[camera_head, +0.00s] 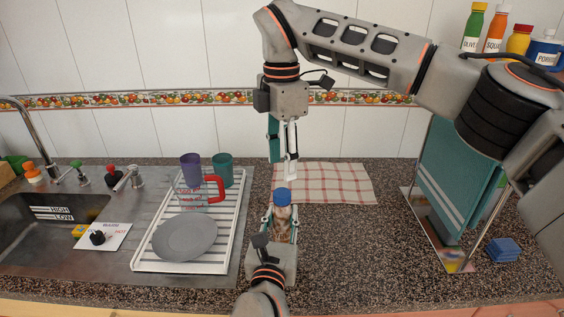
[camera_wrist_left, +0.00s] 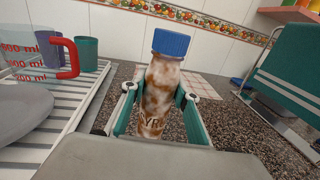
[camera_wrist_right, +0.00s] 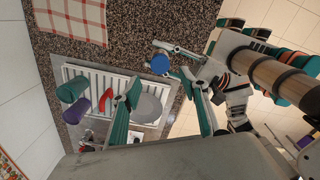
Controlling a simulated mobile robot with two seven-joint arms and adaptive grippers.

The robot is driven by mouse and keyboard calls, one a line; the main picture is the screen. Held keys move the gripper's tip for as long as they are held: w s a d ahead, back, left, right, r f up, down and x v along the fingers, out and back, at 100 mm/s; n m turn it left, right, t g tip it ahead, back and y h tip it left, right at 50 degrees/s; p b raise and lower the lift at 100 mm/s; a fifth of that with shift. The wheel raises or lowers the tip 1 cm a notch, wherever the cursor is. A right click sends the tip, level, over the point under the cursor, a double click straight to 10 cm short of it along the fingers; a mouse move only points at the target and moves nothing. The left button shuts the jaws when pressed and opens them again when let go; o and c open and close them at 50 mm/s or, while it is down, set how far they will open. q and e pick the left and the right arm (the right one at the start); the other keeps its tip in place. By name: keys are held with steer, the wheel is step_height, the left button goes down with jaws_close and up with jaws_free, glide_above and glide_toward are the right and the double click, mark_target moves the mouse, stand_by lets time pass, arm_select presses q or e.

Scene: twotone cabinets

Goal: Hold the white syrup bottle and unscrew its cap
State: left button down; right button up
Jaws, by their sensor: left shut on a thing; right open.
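My left gripper (camera_head: 282,213) is shut on the bottle body, one finger on each side, below the cap. My right gripper (camera_head: 283,169) points down above the cap, open and empty. In the right wrist view the cap appears between its spread fingers, apart from them.
A white drying rack (camera_head: 145,262) with a grey plate (camera_head: 186,237), measuring jug (camera_head: 190,187) and cups stands left. A checked cloth (camera_head: 335,182) lies behind the bottle. Counter between is clear.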

mark_target(282, 192)
steer(key=m, duration=0.5)
steer(key=shift+m, duration=0.3)
steer(key=m, duration=0.3)
steer(key=shift+m, duration=0.4)
steer(key=shift+f, duration=4)
